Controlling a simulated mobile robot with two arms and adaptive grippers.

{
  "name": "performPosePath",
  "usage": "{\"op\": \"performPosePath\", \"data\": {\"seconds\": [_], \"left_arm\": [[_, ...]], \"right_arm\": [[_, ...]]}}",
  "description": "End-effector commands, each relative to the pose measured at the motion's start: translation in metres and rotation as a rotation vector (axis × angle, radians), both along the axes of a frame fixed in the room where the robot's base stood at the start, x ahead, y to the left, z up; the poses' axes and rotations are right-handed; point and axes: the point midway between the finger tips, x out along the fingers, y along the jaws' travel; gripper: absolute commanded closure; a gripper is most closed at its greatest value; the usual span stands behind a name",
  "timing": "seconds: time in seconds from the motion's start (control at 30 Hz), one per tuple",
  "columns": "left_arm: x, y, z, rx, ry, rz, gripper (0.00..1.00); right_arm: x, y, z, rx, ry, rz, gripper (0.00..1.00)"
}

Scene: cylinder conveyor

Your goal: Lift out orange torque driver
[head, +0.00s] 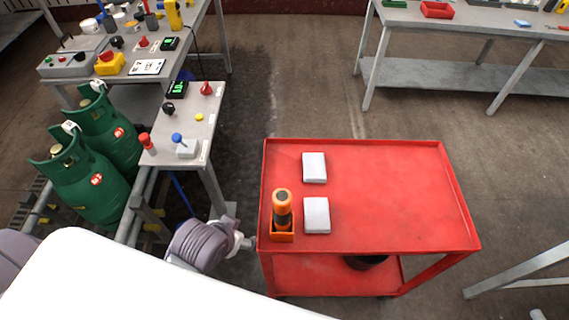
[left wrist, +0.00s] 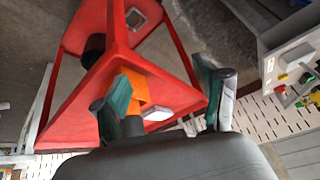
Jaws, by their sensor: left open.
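The orange torque driver (head: 283,201), with an orange top and dark body, stands upright in a small orange holder (head: 282,237) at the left front corner of a red cart (head: 400,190). My left gripper (head: 244,241) is just left of that corner, partly hidden by my own body. In the left wrist view my left gripper (left wrist: 165,88) is open, its fingers spread. An orange part (left wrist: 138,92) shows beside the left finger, partly behind it; I cannot tell if it is holder or driver. My right gripper is not in view.
Two white boxes (head: 314,167) (head: 317,215) lie on the cart right of the driver. A dark round container (head: 366,262) is on its lower shelf. A grey control stand (head: 190,125) and green gas cylinders (head: 88,180) are at left. The cart's right half is clear.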

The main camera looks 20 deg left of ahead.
Motion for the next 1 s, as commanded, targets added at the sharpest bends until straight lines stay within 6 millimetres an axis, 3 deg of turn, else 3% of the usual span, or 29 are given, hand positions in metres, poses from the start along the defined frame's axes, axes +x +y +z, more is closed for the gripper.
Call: {"op": "performPosePath", "data": {"seconds": [0.37,0.47,0.63,0.73,0.83,0.9,1.0], "left_arm": [[0.088,-0.009,0.104,0.042,-0.457,-0.024,0.28],[0.123,-0.021,0.152,0.056,-0.678,-0.064,0.28],[0.163,-0.061,0.262,0.075,-1.142,-0.205,0.28],[0.162,-0.097,0.329,0.078,-1.428,-0.348,0.28],[0.139,-0.142,0.387,0.081,-1.711,-0.553,0.28],[0.111,-0.177,0.416,0.089,-1.898,-0.745,0.28],[0.061,-0.226,0.429,0.108,-2.111,-1.092,0.28]], "right_arm": [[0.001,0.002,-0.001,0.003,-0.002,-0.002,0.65],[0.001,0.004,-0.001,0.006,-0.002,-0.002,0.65],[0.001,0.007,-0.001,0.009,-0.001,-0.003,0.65],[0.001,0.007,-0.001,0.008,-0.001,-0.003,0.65],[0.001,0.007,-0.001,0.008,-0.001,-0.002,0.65],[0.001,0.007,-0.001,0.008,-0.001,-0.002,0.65],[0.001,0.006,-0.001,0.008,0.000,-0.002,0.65]]}}
